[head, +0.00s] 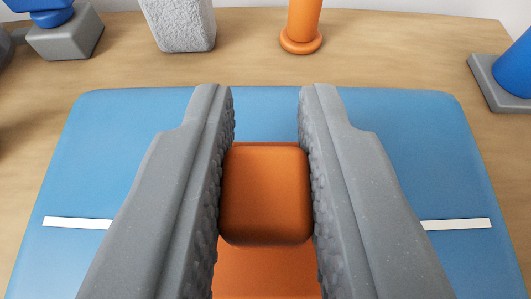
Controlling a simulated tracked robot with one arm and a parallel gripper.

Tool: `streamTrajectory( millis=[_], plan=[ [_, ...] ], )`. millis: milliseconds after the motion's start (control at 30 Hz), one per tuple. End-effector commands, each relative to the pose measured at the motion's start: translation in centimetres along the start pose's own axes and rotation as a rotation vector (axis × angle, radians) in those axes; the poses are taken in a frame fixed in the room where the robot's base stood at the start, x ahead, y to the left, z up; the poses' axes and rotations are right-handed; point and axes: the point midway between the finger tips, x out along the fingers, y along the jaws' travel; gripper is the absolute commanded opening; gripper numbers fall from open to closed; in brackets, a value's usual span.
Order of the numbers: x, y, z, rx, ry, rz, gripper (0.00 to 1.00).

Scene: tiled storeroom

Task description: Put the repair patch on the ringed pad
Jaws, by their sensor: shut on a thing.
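My gripper (267,165) is shut on an orange block (265,195) with rounded edges, its two grey ribbed fingers pressing the block's left and right sides. A flat orange surface (267,272) shows below and behind the block; it may be the repair patch with the block as its grip, but I cannot tell if they are joined. Both are over a blue mat (265,110). I cannot tell whether the orange surface touches the mat. No ring is visible on the mat in this view.
A white stripe crosses the mat, showing at left (78,223) and right (457,225). Behind the mat on the wooden table stand a grey rough block (178,25), an orange post (302,30) and a blue item on a grey base (65,38). Another blue-and-grey item (512,75) is at right.

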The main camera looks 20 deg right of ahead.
Motion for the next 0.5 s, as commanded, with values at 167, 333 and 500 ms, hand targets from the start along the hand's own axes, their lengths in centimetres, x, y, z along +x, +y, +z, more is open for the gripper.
streamTrajectory(
  millis=[167, 333, 500],
  plan=[
    [0.83, 0.04, 2.15, 0.000, -0.004, 0.001, 0.00],
    [0.77, 0.03, 1.97, 0.000, -0.002, 0.000, 0.00],
    [0.81, 0.01, 2.05, 0.000, -0.001, 0.000, 0.30]
  ],
)
